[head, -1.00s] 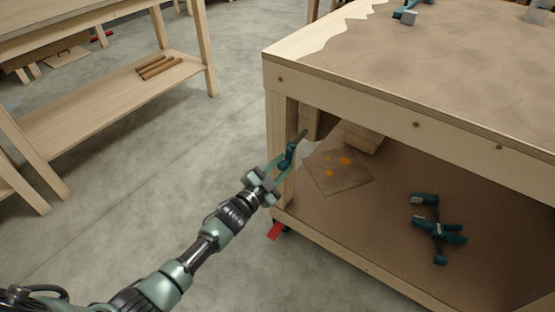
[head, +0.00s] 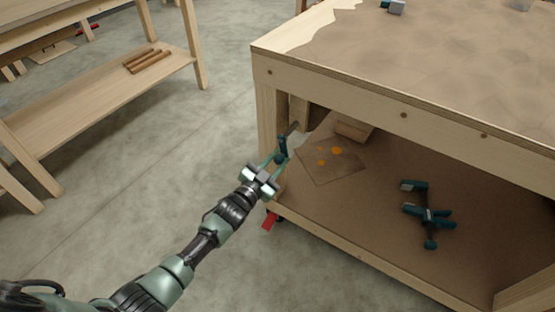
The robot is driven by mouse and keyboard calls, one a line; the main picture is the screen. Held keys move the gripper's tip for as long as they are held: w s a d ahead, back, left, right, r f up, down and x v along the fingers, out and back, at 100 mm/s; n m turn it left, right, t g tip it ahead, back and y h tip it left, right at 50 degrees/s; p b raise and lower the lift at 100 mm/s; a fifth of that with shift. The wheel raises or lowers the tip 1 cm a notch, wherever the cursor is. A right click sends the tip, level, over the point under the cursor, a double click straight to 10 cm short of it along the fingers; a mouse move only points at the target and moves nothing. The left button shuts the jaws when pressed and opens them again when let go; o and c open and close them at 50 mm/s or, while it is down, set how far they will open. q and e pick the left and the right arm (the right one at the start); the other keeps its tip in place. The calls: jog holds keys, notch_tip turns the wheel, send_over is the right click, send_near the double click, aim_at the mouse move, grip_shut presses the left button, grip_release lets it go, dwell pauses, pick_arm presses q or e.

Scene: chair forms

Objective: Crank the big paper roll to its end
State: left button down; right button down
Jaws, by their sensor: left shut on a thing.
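My left gripper (head: 274,163) is at the near left corner of the workbench, beside its leg. It is shut on a teal crank handle (head: 282,147), with a dark rod (head: 292,128) running up and away from it. The gripper fingers hide part of the handle. The big paper roll itself cannot be made out. Brown paper (head: 420,70) with a torn left edge covers the bench top (head: 290,38). My right gripper is not in view.
On the lower shelf (head: 375,215) are a stained board (head: 330,163), wooden blocks (head: 353,131) and teal clamps (head: 428,212). A red tag (head: 269,220) is near the leg's foot. Another bench (head: 90,100) stands left; floor between is clear.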

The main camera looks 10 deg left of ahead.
pick_arm(q)
jog(key=c, duration=1.2)
grip_release()
jog(key=shift+d, duration=0.25)
jog(key=shift+s+a, duration=0.3)
jog(key=shift+s, duration=0.2)
jog(key=p+v, duration=0.1)
jog(key=v, duration=0.5)
jog(key=shift+s, duration=0.35)
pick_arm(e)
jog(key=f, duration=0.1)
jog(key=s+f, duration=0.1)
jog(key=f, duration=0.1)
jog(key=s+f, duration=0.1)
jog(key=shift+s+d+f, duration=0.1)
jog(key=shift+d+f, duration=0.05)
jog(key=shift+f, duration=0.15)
